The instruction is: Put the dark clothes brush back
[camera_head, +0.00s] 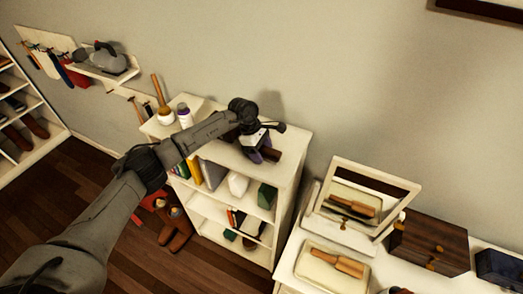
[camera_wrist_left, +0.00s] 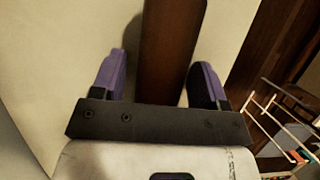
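A dark brown wooden bar, apparently the dark clothes brush (camera_head: 272,154), lies on top of the white bookcase (camera_head: 290,146) near its right end. In the left wrist view the brown bar (camera_wrist_left: 168,50) runs lengthwise between the fingers. My left gripper (camera_head: 258,152) is down at the bookcase top with its purple-padded fingers on either side of the bar. In the left wrist view the left gripper (camera_wrist_left: 162,70) is open, with a clear gap on the left and a narrow one on the right. The bar's near end is hidden behind the gripper body. My right gripper is not in view.
A wooden-handled pot (camera_head: 165,116) and a purple-white bottle (camera_head: 184,115) stand left on the bookcase. At right, a light wooden brush (camera_head: 338,262) lies on a dresser before a mirror (camera_head: 365,190), beside a brown box (camera_head: 430,243).

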